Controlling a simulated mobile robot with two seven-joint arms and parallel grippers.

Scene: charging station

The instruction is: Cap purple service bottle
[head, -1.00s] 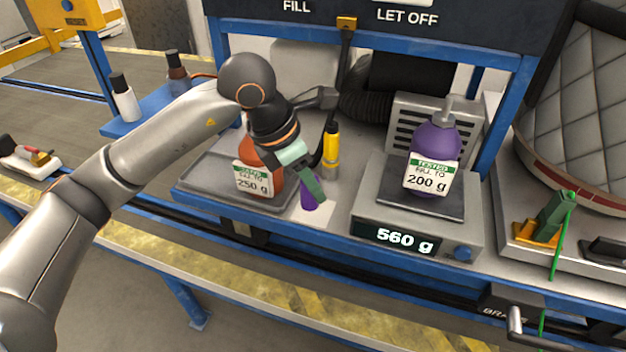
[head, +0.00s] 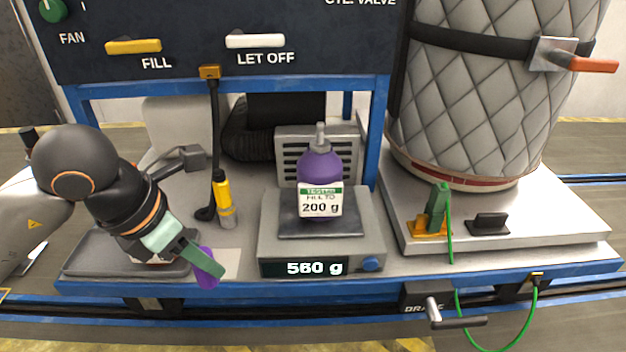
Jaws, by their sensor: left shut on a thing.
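The purple service bottle (head: 320,168) stands upright on the scale (head: 275,243), with a grey valve or nozzle on top and a tag reading 200 g. The scale display reads 560 g. My left gripper (head: 206,266) is at the lower left, shut on a purple cap (head: 207,280), and holds it near the bench's front edge, left of the scale and apart from the bottle. Its fingers hide part of the cap. My right gripper is not in view.
A yellow-handled hose tool (head: 222,190) stands between arm and scale. A quilted tank (head: 490,100) and a green clamp (head: 437,210) are at right. A panel with levers hangs above.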

